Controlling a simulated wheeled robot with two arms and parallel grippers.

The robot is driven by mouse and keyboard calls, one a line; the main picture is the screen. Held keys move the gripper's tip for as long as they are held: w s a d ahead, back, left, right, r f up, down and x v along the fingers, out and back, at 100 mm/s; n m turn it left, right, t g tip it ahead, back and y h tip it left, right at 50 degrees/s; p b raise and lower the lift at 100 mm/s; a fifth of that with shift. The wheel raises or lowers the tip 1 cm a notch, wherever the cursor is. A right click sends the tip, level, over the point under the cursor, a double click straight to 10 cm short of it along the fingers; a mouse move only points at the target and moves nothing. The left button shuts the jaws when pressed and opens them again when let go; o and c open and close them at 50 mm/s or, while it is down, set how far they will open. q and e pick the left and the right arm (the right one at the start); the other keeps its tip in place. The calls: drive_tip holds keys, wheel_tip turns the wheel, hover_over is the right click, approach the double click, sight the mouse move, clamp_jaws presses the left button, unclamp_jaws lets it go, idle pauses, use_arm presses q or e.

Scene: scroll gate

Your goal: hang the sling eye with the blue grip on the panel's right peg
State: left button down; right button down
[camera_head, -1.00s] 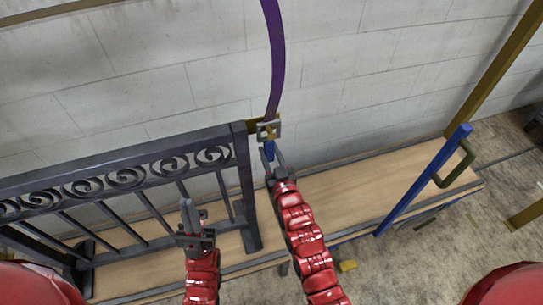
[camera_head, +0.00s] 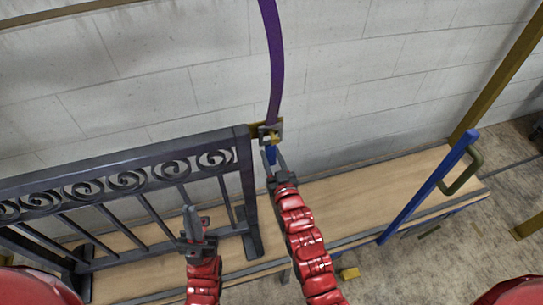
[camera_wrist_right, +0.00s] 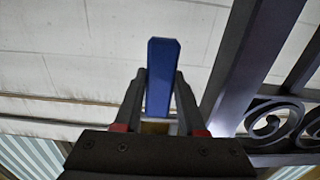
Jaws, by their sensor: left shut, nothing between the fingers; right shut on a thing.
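The dark scroll panel (camera_head: 120,168) stands upright at the left on the wooden deck. A brass-coloured peg (camera_head: 255,129) juts from the top of its right post. The purple sling (camera_head: 274,60) hangs from above to a grey sling eye (camera_head: 277,128) at this peg. I cannot tell whether the eye is around the peg or just beside it. My right gripper (camera_head: 272,163) is shut on the blue grip (camera_head: 270,153) below the eye. The grip (camera_wrist_right: 163,78) stands between both fingers in the right wrist view. My left gripper (camera_head: 190,222) is shut and empty in front of the panel.
A pale block wall (camera_head: 400,75) is behind the deck (camera_head: 345,195). A blue post (camera_head: 430,187) with an olive handle (camera_head: 465,175) stands at the right. A yellow block (camera_head: 349,273) lies on the floor. The deck between panel and blue post is clear.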

drive_tip(key=shift+c, duration=0.8)
unclamp_jaws()
drive_tip(key=shift+f, duration=0.1)
wheel_tip(320, 180, down, 11)
drive_tip(key=b, duration=0.6)
drive_tip(key=shift+f, duration=0.15)
idle(0.6)
drive_tip(key=p+v, duration=0.1)
drive_tip(key=v, duration=1)
drive_tip(key=shift+p, duration=0.35)
